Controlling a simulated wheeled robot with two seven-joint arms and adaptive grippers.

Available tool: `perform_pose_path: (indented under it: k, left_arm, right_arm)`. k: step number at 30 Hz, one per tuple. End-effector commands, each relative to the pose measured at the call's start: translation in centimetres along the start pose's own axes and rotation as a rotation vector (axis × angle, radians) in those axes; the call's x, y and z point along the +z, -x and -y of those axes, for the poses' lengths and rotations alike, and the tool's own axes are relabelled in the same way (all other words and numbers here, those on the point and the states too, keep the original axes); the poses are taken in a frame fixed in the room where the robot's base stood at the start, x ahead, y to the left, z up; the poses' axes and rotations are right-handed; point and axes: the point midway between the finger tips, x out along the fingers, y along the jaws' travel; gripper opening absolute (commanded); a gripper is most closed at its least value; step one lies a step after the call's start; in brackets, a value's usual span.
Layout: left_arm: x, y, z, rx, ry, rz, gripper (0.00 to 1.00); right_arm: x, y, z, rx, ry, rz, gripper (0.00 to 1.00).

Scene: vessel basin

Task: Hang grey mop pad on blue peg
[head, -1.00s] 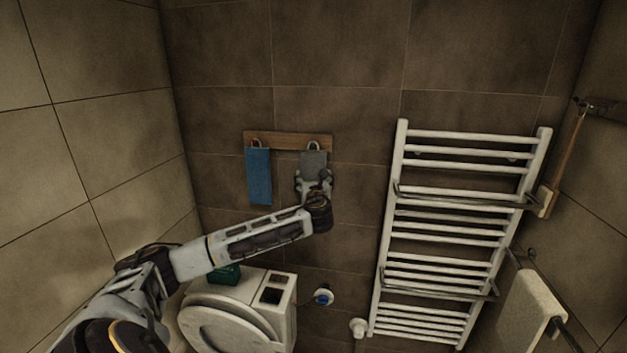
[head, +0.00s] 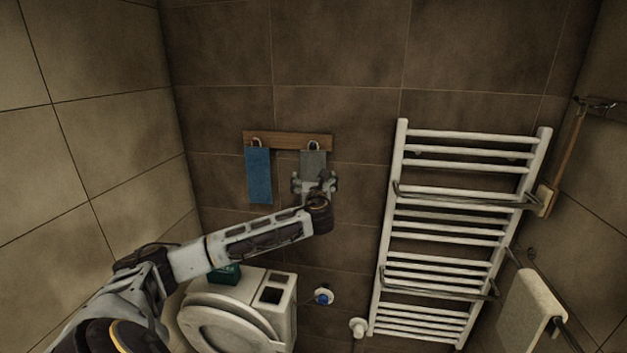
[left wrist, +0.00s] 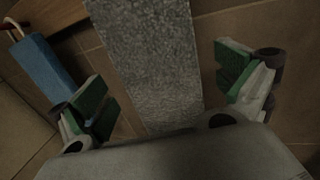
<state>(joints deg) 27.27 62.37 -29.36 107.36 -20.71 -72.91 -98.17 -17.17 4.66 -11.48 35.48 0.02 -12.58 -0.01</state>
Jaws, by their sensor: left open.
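The grey mop pad (head: 313,161) hangs from the right-hand hook of a wooden rail (head: 290,141) on the back wall. In the left wrist view the pad (left wrist: 150,55) runs down between my finger pads. My left gripper (head: 315,182) is open at the pad's lower part, with green finger pads (left wrist: 165,88) spread on both sides and a gap to each. The peg's colour is too small to tell in the head view, and the pad's top is out of the left wrist view. My right gripper is not in view.
A blue cloth (head: 259,177) hangs from the rail's left hook. A toilet (head: 225,318) with a green box (head: 226,273) stands below. A white towel radiator (head: 450,225) is to the right, with a towel (head: 527,308) beyond it.

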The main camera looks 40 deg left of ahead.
Motion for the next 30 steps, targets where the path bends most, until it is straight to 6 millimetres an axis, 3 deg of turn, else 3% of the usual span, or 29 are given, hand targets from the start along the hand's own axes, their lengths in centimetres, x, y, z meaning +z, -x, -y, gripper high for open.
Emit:
perform_pose_path:
  k: [30]
  left_arm:
    - [-0.1,10.7,0.0,0.000,0.000,-0.001,1.00]
  right_arm:
    - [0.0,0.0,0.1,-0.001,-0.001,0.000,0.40]
